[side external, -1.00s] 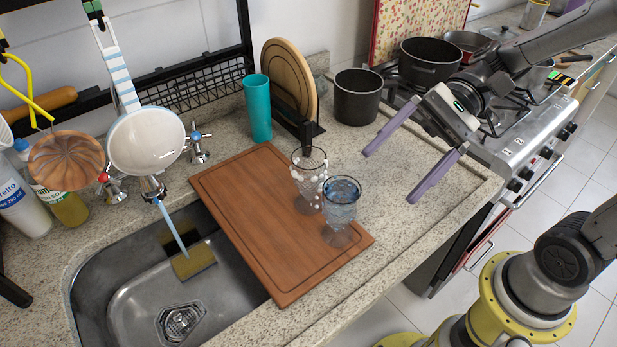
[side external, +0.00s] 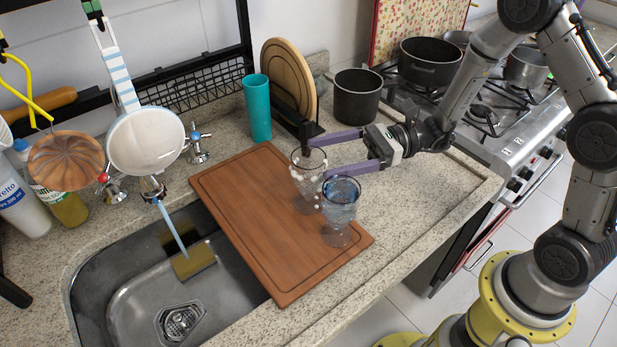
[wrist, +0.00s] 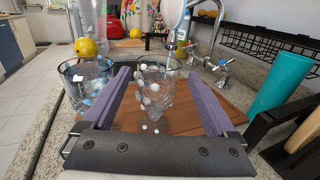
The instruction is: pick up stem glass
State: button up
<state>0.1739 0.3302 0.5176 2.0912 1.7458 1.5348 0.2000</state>
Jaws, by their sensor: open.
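A clear glass with white dots (side external: 303,184) stands upright on the right part of the wooden board. A bluish faceted goblet (side external: 341,207) with a foot stands just in front of it, near the board's right edge. My gripper (side external: 319,157) is open, its purple fingers level and pointing left at the dotted glass's upper part. In the wrist view, the dotted glass (wrist: 156,92) shows between the two fingers, and the bluish goblet (wrist: 84,80) is outside the left finger. Whether a finger touches either glass, I cannot tell.
The wooden board (side external: 245,205) overlaps the sink (side external: 135,285). A teal cup (side external: 257,108), a rack with round boards (side external: 289,80) and a dark pot (side external: 357,96) stand behind. The counter (side external: 425,190) right of the board is clear.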

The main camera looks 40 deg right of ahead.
aim_at(294, 163)
jog(key=x, duration=0.7)
jog(key=shift+a, duration=0.2)
jog(key=shift+r, duration=0.15)
jog(key=c, duration=1.3)
